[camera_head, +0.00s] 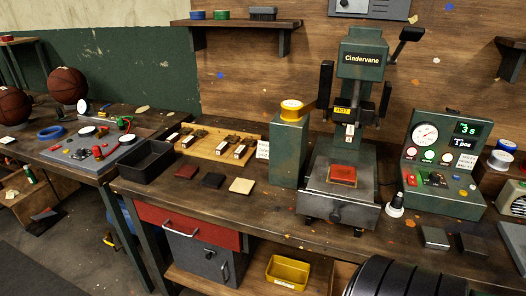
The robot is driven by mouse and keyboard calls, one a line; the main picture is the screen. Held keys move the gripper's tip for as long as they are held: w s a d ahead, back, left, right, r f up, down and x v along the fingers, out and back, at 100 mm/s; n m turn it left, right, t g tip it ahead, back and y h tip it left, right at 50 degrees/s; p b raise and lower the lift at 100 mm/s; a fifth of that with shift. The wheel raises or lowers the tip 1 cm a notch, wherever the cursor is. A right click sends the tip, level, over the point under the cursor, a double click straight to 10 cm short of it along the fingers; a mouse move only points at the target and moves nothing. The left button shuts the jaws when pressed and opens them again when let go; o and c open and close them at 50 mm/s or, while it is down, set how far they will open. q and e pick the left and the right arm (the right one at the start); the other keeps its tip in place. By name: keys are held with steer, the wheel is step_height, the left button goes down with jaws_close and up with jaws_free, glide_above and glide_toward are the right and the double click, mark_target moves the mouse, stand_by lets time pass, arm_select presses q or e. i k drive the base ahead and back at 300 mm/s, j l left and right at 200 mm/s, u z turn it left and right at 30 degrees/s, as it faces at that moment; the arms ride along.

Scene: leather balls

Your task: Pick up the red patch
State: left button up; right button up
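A dark red leather patch (186,171) lies flat on the wooden workbench, just right of a black open tray (146,163). A dark brown patch (213,182) and a cream patch (241,186) lie in a row to its right, apart from it. A brighter red square piece (343,174) sits on the bed of the green press (361,62).
A wooden tray of stamps (218,147) stands behind the patches. A green block with a yellow-topped tin (291,109) stands to their right. A control box (442,160) is right of the press. A dark ribbed shape fills the lower right. The bench front near the patches is clear.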

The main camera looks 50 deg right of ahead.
mark_target(340, 173)
steer(key=z, duration=1.25)
